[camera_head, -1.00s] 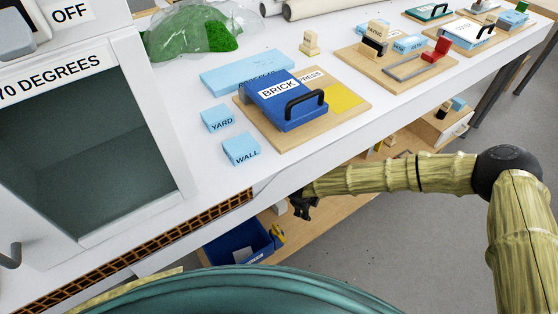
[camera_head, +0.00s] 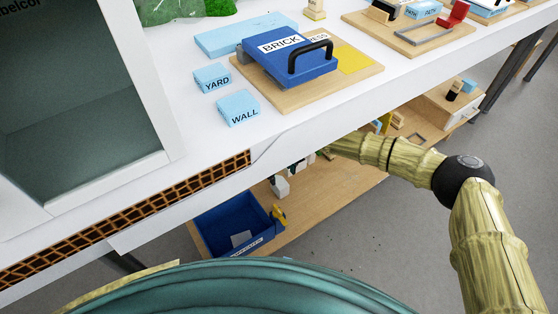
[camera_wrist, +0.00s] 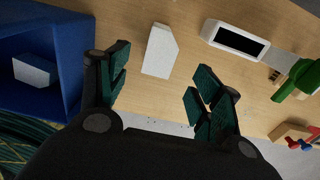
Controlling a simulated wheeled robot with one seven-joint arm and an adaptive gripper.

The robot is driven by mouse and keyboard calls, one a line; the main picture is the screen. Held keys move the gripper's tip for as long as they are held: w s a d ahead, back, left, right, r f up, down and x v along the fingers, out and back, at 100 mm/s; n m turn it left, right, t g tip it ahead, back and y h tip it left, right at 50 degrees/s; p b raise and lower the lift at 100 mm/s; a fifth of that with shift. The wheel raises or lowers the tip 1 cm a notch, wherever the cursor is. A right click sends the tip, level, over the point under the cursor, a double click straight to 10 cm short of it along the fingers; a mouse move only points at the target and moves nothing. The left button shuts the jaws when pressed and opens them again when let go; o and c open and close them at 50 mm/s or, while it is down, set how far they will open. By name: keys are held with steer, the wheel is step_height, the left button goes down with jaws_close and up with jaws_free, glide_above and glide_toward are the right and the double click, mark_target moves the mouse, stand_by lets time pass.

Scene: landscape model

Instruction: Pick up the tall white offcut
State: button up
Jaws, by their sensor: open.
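A white offcut (camera_wrist: 160,52) with a slanted end lies on the wooden lower shelf in the wrist view. It is just beyond and between the spread fingers of my gripper (camera_wrist: 160,82), which is open and empty. A white piece, probably the same offcut (camera_head: 280,187), shows below my gripper (camera_head: 298,168) in the head view, where the fingers are partly hidden under the table edge. Another white block (camera_wrist: 35,71) lies in the blue bin (camera_wrist: 72,65) at left; it also shows in the head view (camera_head: 241,239).
A white piece with a dark face (camera_wrist: 236,40) lies right of the offcut, with a green object (camera_wrist: 298,80) and a red and blue item (camera_wrist: 297,138) farther right. In the head view, the worktop (camera_head: 190,150) overhangs the shelf (camera_head: 335,190).

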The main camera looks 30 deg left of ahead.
mark_target(281, 182)
step_height(281, 182, down, 7)
steer(key=shift+f+b, duration=0.15)
steer(key=shift+b, duration=1.05)
steer(key=c, duration=0.8)
